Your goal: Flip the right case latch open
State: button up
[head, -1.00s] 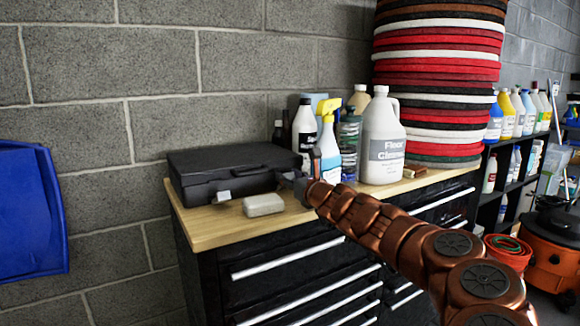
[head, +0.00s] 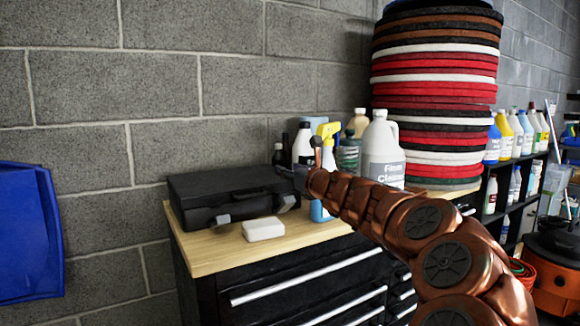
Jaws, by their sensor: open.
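The black case (head: 215,190) lies closed on the wooden top of a cabinet, its front toward me. Its left latch (head: 222,219) is a small grey piece on the front face. My gripper (head: 296,177) is open and empty, just above the right latch at the case's right end. Its fingers are small and partly merge with the dark case, so contact cannot be told.
A pale soap-like block (head: 263,229) lies in front of the case. A spray bottle (head: 326,160) and a floor cleaner jug (head: 382,150) stand close behind my arm. Stacked pads (head: 436,90) rise at the back right. The wooden top (head: 205,250) is bare at the front left.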

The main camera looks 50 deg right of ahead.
jog(key=shift+r, duration=0.65)
